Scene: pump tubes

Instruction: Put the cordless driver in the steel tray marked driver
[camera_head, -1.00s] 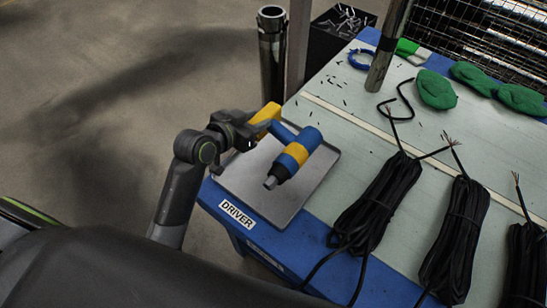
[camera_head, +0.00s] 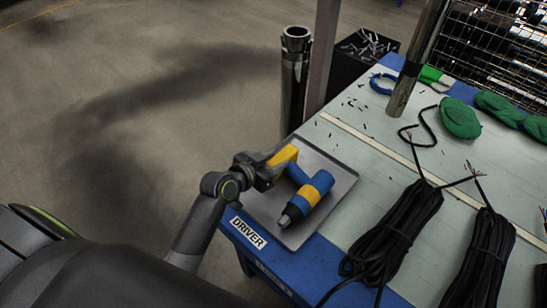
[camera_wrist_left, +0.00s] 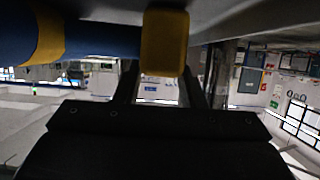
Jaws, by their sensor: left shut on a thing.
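The cordless driver (camera_head: 308,196) is blue and yellow with a grey nose that points toward the lower left in the head view. My left gripper (camera_head: 270,167) is shut on its yellow base end. The driver is over the steel tray (camera_head: 338,190); I cannot tell whether it touches the tray floor. The white DRIVER label (camera_head: 247,233) is on the blue table edge in front of the tray. In the left wrist view the driver's yellow end (camera_wrist_left: 165,42) sits between the fingers, with the blue handle to its left. My right gripper is not in view.
Bundles of black cable (camera_head: 395,238) lie right of the tray. Green cloth-like items (camera_head: 460,118), a blue ring (camera_head: 383,83) and a metal post (camera_head: 414,70) are farther back. A steel cylinder (camera_head: 295,80) stands beyond the table's left edge. The floor at left is open.

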